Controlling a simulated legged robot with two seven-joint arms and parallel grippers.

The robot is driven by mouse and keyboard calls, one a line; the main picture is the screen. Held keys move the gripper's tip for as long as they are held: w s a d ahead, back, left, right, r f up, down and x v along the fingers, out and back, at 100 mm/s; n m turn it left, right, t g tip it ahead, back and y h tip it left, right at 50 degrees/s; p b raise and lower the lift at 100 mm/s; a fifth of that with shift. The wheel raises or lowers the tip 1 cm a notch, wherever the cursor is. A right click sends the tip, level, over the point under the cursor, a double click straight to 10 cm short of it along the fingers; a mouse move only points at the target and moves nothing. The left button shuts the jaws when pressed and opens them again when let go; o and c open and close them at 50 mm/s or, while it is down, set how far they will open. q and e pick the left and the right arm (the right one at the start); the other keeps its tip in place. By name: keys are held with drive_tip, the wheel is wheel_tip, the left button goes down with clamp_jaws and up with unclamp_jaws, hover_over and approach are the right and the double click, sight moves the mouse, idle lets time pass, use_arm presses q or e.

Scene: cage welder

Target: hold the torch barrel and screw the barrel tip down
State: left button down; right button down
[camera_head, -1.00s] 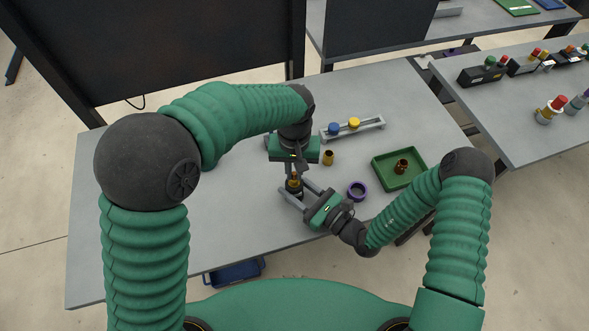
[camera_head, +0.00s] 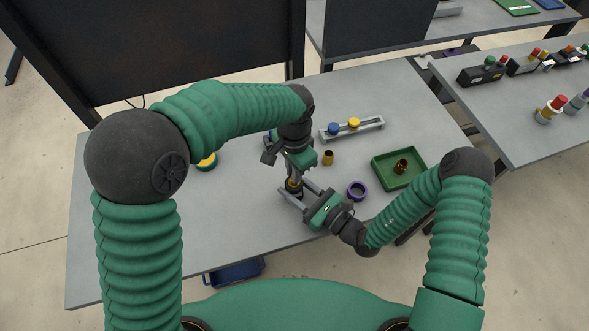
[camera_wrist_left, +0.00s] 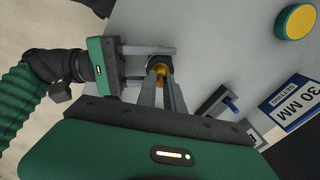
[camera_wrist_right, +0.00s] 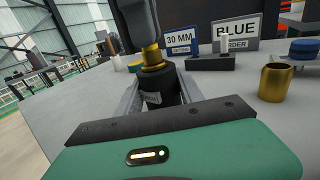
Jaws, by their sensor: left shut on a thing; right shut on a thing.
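The torch barrel (camera_wrist_right: 160,91) is a dark upright cylinder with a gold upper part, standing on the table. My right gripper (camera_head: 291,197) is shut on the barrel's dark lower body from the side. The gold barrel tip (camera_wrist_right: 152,57) sits on top of the barrel. My left gripper (camera_wrist_left: 163,78) comes from above and is shut on the tip. In the left wrist view, the gold tip (camera_wrist_left: 161,73) shows between the left fingers. The fingers hide part of the tip, so its thread cannot be seen.
A loose brass cup (camera_head: 328,158), a purple ring (camera_head: 357,190) and a green tray (camera_head: 378,175) with a brown piece lie to the right. A rack (camera_head: 370,127) with blue and yellow caps stands behind. Signs reading 30 MM (camera_wrist_right: 180,40) and BLUE (camera_wrist_right: 237,30) stand on the table.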

use_arm(q)
drive_tip(key=m, duration=0.6)
drive_tip(key=shift+w+m, duration=0.1)
drive_tip(key=shift+m, duration=0.2)
idle(0.4)
drive_tip(key=c, duration=1.4)
unclamp_jaws()
drive_tip(key=shift+c, duration=0.2)
wheel_tip(320, 180, up, 12)
